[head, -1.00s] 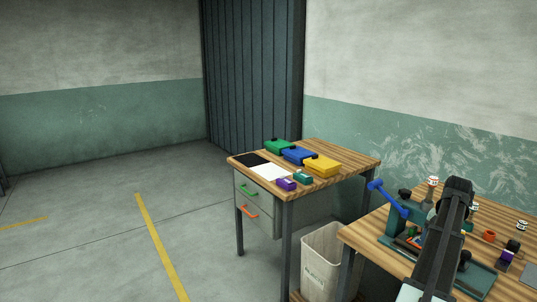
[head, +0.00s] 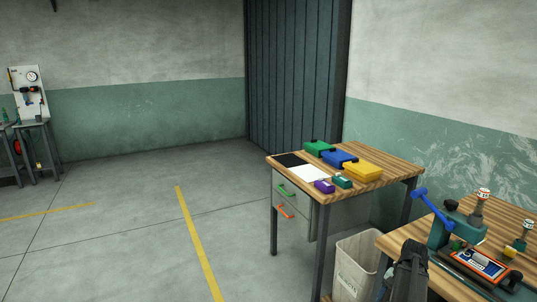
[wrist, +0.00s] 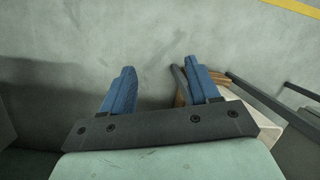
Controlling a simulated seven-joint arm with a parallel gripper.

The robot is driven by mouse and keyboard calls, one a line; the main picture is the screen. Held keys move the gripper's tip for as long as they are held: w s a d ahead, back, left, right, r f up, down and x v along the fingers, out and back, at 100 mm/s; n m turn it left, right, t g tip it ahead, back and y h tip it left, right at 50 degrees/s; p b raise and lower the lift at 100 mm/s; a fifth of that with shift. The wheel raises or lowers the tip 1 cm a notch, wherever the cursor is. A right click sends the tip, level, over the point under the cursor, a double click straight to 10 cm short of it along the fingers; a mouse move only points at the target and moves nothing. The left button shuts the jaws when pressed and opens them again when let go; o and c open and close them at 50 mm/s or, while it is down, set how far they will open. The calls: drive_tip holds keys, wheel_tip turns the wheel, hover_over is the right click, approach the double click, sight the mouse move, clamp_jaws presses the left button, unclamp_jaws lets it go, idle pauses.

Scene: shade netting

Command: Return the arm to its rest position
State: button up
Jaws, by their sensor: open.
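My gripper (wrist: 163,80) shows in the wrist view with its two blue fingers spread wide apart and nothing between them. Bare grey floor (wrist: 155,35) lies beyond the fingertips. In the head view my dark arm (head: 408,270) is low at the bottom edge, in front of the left end of the right-hand workbench. The gripper itself cannot be made out in the head view.
A bin (head: 355,265) stands close left of my arm. The workbench (head: 400,240) holds a press with a blue lever (head: 432,205). A drawer table (head: 390,180) carries several coloured boxes. Open floor (head: 120,220) lies to the left.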

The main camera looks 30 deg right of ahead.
drive_tip(key=w+a+f+n+g, duration=0.2)
drive_tip(key=a+f+n, duration=0.1)
drive_tip(key=a+f, duration=1)
drive_tip(key=w+a+f+n+g, duration=0.2)
drive_tip(key=a+f+n, duration=0.2)
drive_tip(key=a+f, duration=0.9)
drive_tip(key=s+a+f+n+g+h, duration=0.1)
drive_tip(key=s+a+f+n, duration=0.2)
drive_tip(key=s+a, duration=0.6)
drive_tip(key=s+a+f+n+g+h, duration=0.2)
drive_tip(key=s+a+f+n, duration=0.2)
drive_tip(key=s+a, duration=0.5)
drive_tip(key=a, duration=0.5)
drive_tip(key=shift+s+a+f, duration=0.4)
